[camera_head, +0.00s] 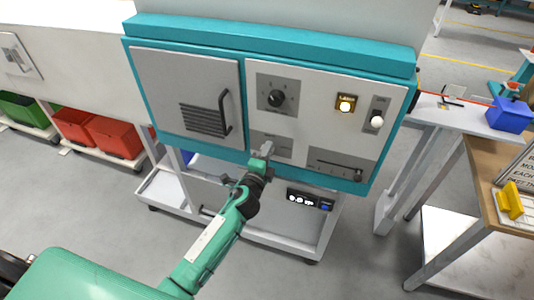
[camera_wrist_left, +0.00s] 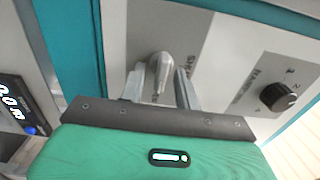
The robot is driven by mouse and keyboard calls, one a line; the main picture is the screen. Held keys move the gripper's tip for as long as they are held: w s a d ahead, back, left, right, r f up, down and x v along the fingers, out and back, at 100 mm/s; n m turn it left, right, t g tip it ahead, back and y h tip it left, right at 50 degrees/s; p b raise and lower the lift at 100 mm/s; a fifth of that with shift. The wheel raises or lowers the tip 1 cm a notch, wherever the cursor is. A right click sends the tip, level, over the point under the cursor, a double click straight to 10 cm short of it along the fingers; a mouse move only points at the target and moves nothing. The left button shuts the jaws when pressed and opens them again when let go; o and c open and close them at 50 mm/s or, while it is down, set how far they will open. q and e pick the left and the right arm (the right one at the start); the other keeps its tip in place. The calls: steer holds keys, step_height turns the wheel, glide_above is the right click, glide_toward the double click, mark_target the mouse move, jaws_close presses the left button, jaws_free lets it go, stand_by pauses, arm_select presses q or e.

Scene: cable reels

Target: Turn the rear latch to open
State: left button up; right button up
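A teal-framed machine (camera_head: 270,45) with a grey front panel stands ahead of me. My left gripper (camera_head: 264,152) is at the small grey plate (camera_head: 284,145) low on the panel, below the dial, and covers part of it. In the left wrist view, a rounded silver lever (camera_wrist_left: 160,70) stands out from a grey plate (camera_wrist_left: 190,40) with lettering too blurred to read. It looks like the latch handle. The fingers of my left gripper (camera_wrist_left: 160,88) are apart, one on each side of the lever. I cannot tell whether either finger touches it. My right gripper is not in view.
A small display (camera_head: 308,200) sits below. A side table (camera_head: 450,115) holds a blue bin (camera_head: 509,114).

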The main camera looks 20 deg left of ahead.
arm_select(q)
steer(key=s+b, duration=0.3)
steer(key=s, duration=1)
steer(key=shift+s+a, duration=0.25)
steer(key=shift+s, duration=0.15)
